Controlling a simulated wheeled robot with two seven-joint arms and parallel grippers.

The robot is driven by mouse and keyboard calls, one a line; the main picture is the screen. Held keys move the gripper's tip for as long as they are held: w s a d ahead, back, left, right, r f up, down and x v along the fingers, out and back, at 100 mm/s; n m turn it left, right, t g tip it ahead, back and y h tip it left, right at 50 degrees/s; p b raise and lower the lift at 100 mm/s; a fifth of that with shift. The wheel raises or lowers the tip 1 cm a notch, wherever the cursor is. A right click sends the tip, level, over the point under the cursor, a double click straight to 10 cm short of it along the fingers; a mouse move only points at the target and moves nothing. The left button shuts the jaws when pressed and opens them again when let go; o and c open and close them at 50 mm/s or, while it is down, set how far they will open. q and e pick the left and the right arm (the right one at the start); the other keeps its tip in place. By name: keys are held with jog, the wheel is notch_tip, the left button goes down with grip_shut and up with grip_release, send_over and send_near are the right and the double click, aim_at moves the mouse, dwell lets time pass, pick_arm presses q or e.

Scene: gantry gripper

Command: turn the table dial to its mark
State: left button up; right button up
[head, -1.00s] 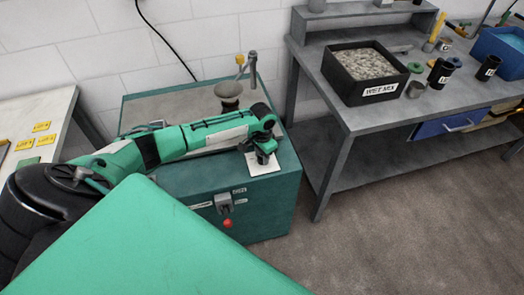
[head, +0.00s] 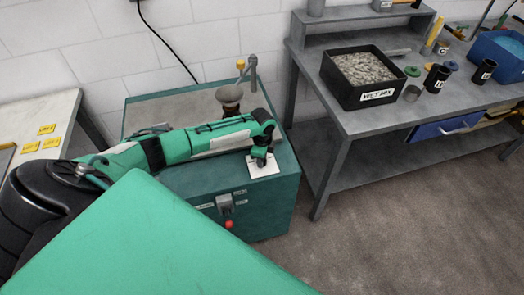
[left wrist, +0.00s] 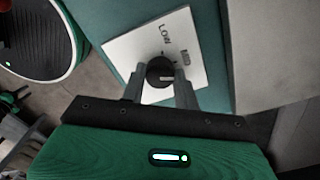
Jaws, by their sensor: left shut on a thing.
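The table dial (left wrist: 160,68) is a small dark round knob with a pale line on it, in the left wrist view. In the head view the plate (head: 266,171) lies on the front right corner of the green cabinet top. My left gripper (left wrist: 160,79) is shut on the dial, one finger on each side; it also shows above the plate in the head view (head: 261,160). The gripper mostly hides the dial there. My right gripper is not in view.
A grey workbench (head: 335,122) with a black WET MIX tray (head: 350,97) stands to the right. Open floor lies in front.

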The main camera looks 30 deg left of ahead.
pick_arm(q)
jog(key=m, duration=0.3)
jog(key=shift+m, duration=0.4)
jog(key=shift+r+m, duration=0.1)
jog(key=shift+m, duration=1.8)
jog(key=o, duration=1)
jog(key=shift+c, duration=0.2)
notch_tip(320, 180, up, 14)
jog(key=b, duration=0.2)
